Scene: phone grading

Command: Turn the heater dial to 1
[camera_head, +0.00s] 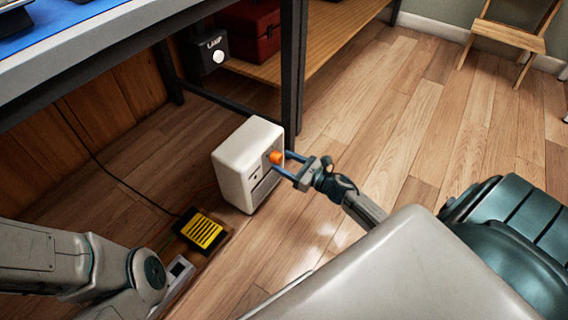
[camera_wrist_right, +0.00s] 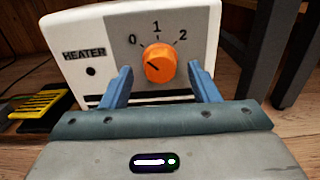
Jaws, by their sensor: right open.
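The heater (camera_head: 236,172) is a white box standing on the floor; its front also shows in the right wrist view (camera_wrist_right: 85,30), labelled HEATER. Its orange dial (camera_wrist_right: 160,63) sits on a grey panel below the marks 0, 1 and 2. The dark line on the dial points left and slightly up, on the side of the 0. The dial shows small in the head view (camera_head: 275,157). My right gripper (camera_head: 284,163) is open, its blue fingers on either side of the dial, with gaps visible in the wrist view (camera_wrist_right: 159,72). My left gripper is out of frame; only its arm shows.
A black and yellow slatted device (camera_head: 202,233) lies on the floor left of the heater, with a cable. A dark table leg (camera_head: 292,75) stands just behind the heater. A LAMP switch box (camera_head: 207,53) hangs under the table.

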